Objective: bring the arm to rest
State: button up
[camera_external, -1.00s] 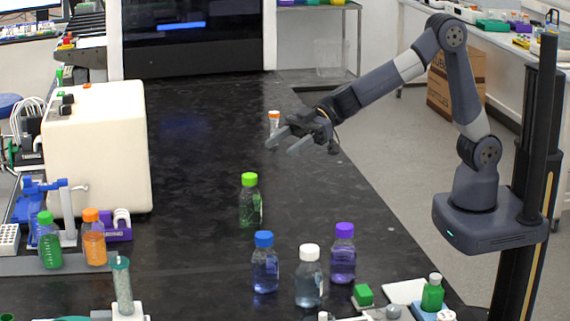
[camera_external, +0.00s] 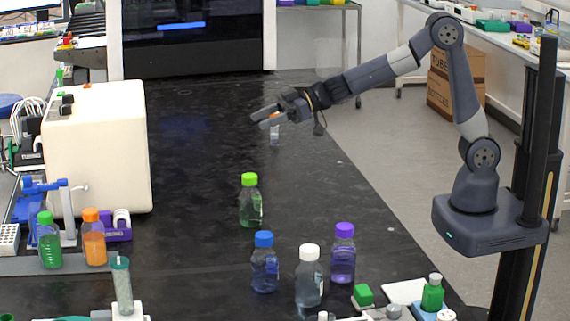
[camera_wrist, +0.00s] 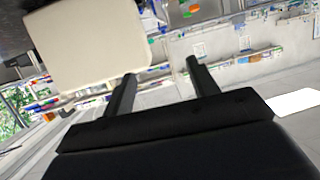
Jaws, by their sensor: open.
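My gripper (camera_external: 264,115) is open and empty above the far part of the black bench (camera_external: 190,215) in the external view. My arm reaches left from its column at the right. In the wrist view my gripper's two fingers (camera_wrist: 160,72) stand apart with nothing between them.
A green-capped bottle (camera_external: 250,205) stands mid-bench. Bottles with blue (camera_external: 265,268), white (camera_external: 308,282) and purple (camera_external: 343,260) caps stand nearer the front. A large cream box (camera_external: 97,150) is on the left; it also shows in the wrist view (camera_wrist: 85,45).

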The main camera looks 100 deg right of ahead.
jog(key=shift+s+d+m+h, duration=0.15)
jog(key=shift+d+m+h, duration=0.05)
jog(key=shift+d, duration=0.6)
jog(key=shift+s+d+m+h, duration=0.1)
jog(key=shift+d+m+h, duration=0.1)
jog(key=shift+d, duration=0.55)
